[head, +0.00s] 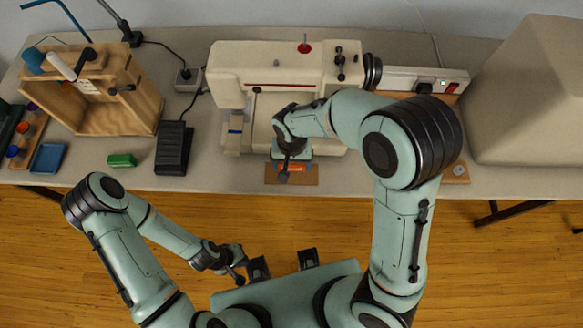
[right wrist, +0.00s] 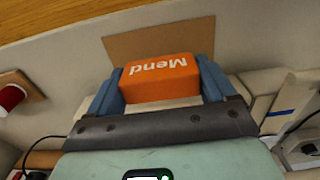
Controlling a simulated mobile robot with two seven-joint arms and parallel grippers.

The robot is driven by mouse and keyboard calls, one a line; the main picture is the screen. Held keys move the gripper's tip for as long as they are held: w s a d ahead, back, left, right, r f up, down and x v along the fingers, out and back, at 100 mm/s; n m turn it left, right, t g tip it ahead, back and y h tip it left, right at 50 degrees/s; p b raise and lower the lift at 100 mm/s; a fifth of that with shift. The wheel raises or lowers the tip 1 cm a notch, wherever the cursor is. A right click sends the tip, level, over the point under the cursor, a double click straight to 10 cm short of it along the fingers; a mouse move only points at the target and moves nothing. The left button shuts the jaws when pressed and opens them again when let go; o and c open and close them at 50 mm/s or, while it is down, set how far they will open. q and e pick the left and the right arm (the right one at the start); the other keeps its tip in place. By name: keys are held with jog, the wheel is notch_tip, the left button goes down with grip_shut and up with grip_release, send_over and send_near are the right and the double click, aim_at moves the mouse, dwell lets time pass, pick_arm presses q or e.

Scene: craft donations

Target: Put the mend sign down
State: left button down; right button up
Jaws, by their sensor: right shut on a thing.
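The orange mend sign (right wrist: 160,80), with white "Mend" lettering, sits between the two blue fingers of my right gripper (right wrist: 160,88) in the right wrist view. The gripper is shut on it. In the head view, a bit of the orange sign (head: 291,167) shows below my right gripper (head: 291,162), over a flat brown rectangle (head: 308,177) at the table's front edge. The rectangle (right wrist: 150,42) lies beyond the sign in the wrist view. I cannot tell whether the sign touches it. My left gripper (head: 236,270) hangs in front of the table; its fingers are unclear.
A cream sewing machine (head: 275,62) stands just behind my right gripper. A black pedal (head: 174,148), a green block (head: 122,160) and a wooden box (head: 125,105) are to the left. A large beige cover (head: 530,90) fills the right end. The table front (head: 225,178) left of the rectangle is clear.

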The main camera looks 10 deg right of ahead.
aim_at(292, 173)
jog(key=shift+f, duration=2.3)
jog(key=shift+f+b, duration=0.2)
jog(key=shift+b, duration=0.15)
jog(key=o, duration=0.9)
jog(key=shift+c, duration=0.2)
jog(key=shift+r, duration=0.1)
jog(key=shift+r, duration=0.2)
notch_tip(292, 173, up, 12)
jog(key=shift+f+p, duration=0.1)
jog(key=shift+p, duration=0.8)
